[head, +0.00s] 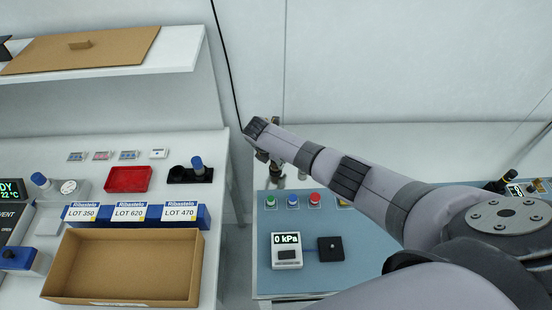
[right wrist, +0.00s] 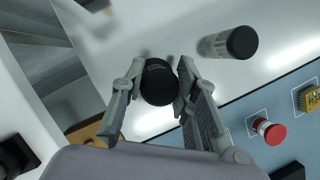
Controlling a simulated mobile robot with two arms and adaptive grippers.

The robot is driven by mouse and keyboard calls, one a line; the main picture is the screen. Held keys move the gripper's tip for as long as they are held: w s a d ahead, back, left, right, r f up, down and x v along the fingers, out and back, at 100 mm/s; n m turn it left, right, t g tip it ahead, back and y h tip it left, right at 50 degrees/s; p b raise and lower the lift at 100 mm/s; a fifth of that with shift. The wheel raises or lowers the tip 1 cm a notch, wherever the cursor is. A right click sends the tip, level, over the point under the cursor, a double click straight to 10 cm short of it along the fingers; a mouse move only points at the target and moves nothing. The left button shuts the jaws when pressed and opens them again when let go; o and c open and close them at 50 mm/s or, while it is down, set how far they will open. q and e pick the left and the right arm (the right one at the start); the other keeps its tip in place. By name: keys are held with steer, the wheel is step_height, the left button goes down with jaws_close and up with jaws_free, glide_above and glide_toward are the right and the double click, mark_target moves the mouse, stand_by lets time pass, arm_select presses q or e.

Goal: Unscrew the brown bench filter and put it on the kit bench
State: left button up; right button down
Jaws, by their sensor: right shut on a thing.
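My right gripper (right wrist: 160,88) is shut on a dark, round-capped part (right wrist: 158,82) in the right wrist view, with one finger on each side of it. I see this part from its cap end; its body is hidden, and only a faint brownish tint shows on its rim. A clear cylinder with a black cap (right wrist: 232,44) stands apart to its right. In the head view the right gripper (head: 268,160) is small and partly hidden by my arm, at the back of the blue-topped bench (head: 335,285). My left gripper is not in view.
The blue bench carries coloured buttons (head: 293,200), a 0 kPa gauge (head: 287,251) and a black block (head: 330,249). A white bench (head: 215,160) at left holds a cardboard box (head: 125,300), a red tray (head: 128,179) and blue lot-labelled bins (head: 203,216). A gap separates the benches.

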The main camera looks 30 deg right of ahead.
steer(key=shift+r, duration=0.65)
stand_by(0.3)
steer(key=shift+r, duration=0.75)
steer(key=shift+d, duration=0.1)
